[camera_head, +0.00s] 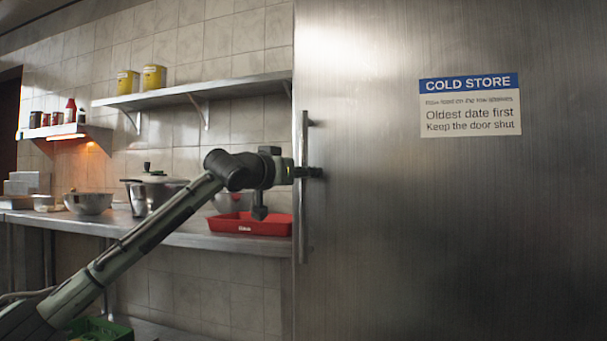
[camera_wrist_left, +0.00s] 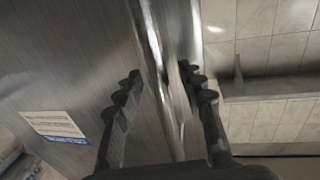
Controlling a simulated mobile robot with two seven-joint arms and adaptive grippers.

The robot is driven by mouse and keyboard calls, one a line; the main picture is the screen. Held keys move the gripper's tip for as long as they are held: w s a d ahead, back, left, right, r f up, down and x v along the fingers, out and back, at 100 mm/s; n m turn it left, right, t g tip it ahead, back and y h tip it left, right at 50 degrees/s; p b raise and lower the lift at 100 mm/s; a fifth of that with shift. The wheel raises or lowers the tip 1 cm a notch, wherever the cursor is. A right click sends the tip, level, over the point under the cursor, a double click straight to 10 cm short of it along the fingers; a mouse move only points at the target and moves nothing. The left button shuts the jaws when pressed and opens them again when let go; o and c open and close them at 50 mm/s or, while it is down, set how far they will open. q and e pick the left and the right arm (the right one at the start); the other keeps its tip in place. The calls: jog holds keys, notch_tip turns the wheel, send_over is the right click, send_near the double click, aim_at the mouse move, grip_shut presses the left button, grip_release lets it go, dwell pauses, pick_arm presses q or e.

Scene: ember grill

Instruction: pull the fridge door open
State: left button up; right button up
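The fridge door (camera_head: 460,220) is a large brushed steel panel filling the right half of the head view, and it looks shut. Its upright bar handle (camera_head: 303,215) runs along the door's left edge. My left gripper (camera_head: 312,172) is at the handle's mid height, reaching in from the left. In the left wrist view the handle (camera_wrist_left: 160,60) passes between the two spread fingers of my left gripper (camera_wrist_left: 163,80). The fingers look open around the bar, with no clear contact on either side. My right gripper is not in view.
A steel counter (camera_head: 190,237) left of the door holds a red tray (camera_head: 250,224), a steel bowl (camera_head: 89,203) and a pot. A wall shelf (camera_head: 200,90) with yellow tins is above. A cold store sign (camera_head: 470,105) is on the door.

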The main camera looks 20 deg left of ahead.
pick_arm(q)
jog(key=shift+c, duration=0.6)
grip_shut()
